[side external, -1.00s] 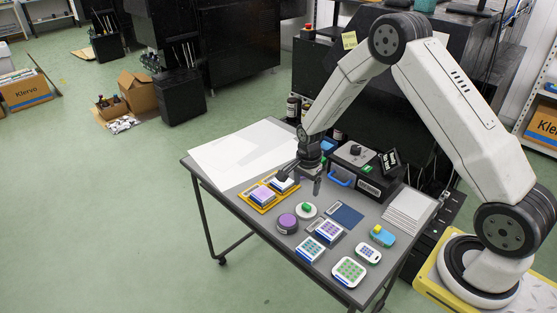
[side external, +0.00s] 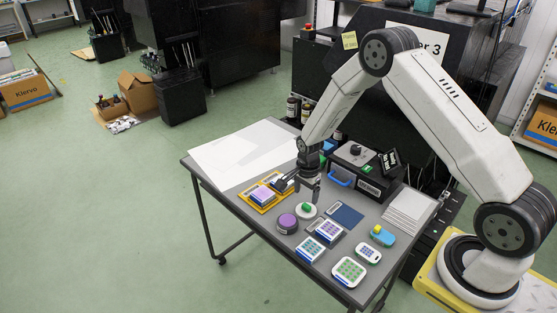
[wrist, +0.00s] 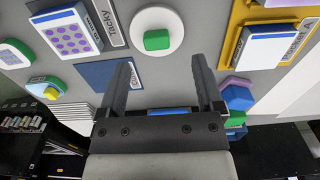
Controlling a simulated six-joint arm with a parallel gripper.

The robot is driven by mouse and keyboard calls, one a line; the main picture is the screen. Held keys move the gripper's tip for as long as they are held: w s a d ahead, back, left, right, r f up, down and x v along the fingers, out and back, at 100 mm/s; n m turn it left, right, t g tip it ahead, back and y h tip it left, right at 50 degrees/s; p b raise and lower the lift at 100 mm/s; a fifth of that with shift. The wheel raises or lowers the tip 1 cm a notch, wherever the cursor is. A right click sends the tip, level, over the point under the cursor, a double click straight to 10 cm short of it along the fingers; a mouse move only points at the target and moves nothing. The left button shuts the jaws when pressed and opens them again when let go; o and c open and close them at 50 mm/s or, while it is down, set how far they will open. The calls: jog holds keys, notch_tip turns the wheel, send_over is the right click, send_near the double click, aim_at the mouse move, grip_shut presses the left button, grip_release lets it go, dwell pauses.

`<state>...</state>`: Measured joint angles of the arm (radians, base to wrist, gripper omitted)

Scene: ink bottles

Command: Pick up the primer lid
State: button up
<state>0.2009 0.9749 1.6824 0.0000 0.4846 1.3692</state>
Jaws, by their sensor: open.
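A round white lid with a green block-shaped knob lies flat on the grey table (side external: 235,198); I take this white lid (side external: 299,211) as the primer lid, but no label on it is readable. My gripper (side external: 308,197) is open and empty, pointing down just above and behind the lid. In the wrist view the white lid (wrist: 157,22) lies beyond the fingertips, with its green knob (wrist: 157,40) roughly centred between the two fingers of my gripper (wrist: 161,62). The fingers do not appear to touch it.
A black box with a blue handle (side external: 341,182) stands behind. White sheets (side external: 225,155) cover the table's far left.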

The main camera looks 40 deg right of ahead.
aim_at(306, 206)
jog(key=shift+s+d+f, duration=0.1)
jog(key=shift+f, duration=1.15)
jog(key=shift+s+f, duration=0.1)
jog(key=shift+f, duration=1.15)
grip_shut()
